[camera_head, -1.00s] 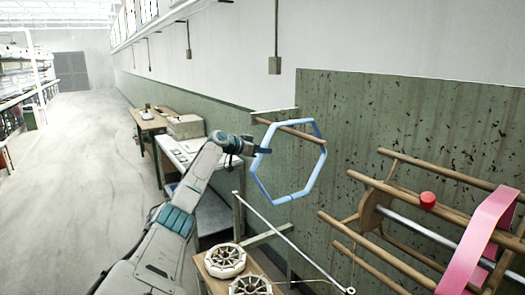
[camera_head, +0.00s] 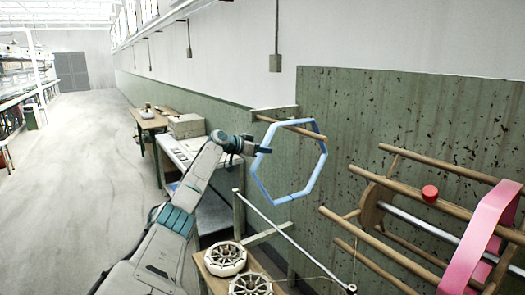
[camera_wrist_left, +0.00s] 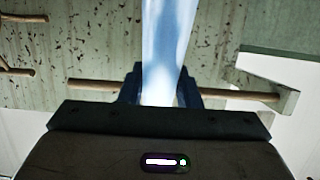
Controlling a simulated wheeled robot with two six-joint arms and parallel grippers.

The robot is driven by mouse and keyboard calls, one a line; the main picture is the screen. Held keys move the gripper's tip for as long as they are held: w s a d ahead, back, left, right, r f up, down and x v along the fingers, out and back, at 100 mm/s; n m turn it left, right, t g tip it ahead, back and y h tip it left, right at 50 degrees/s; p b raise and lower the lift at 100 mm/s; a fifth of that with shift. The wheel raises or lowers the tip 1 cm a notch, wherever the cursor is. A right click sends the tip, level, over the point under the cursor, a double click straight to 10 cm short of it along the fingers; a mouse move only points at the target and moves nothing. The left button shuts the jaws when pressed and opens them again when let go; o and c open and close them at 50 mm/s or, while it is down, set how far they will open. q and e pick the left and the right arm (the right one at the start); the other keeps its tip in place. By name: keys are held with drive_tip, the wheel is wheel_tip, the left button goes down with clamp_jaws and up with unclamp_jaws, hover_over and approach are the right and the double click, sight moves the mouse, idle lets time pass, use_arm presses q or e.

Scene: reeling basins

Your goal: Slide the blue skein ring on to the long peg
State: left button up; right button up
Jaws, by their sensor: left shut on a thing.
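The blue skein ring (camera_head: 309,184) is a pale blue, six-sided hoop standing upright before the green wall panel. My left gripper (camera_head: 255,149) is shut on its left side; the wrist view shows a ring bar (camera_wrist_left: 167,40) between the fingers (camera_wrist_left: 160,92). The long peg (camera_head: 298,129) is a thin wooden rod on a bracket (camera_head: 268,114). It crosses the ring's upper part in the head view. In the wrist view the peg (camera_wrist_left: 228,95) runs behind the fingers. I cannot tell whether it passes through the ring. My right gripper is out of view.
A wooden reel (camera_head: 378,206) with a pink band (camera_head: 478,238) and a red ball (camera_head: 430,192) stands at right. Two pale spoked wheels (camera_head: 226,259) lie below on a bench, near a slanting rod (camera_head: 287,236). A white table (camera_head: 182,153) stands behind my arm.

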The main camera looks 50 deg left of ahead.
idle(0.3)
use_arm(q)
drive_tip(key=o, duration=1.4)
drive_tip(key=shift+f, duration=0.1)
drive_tip(key=shift+s+a+b, duration=0.15)
drive_tip(key=shift+s+b, duration=0.7)
drive_tip(key=shift+b, duration=0.4)
drive_tip(key=shift+b+v, duration=0.8)
drive_tip(key=b+v, duration=0.7)
drive_tip(key=b, duration=0.1)
drive_tip(key=shift+s+r, duration=0.3)
drive_tip(key=shift+r, duration=0.15)
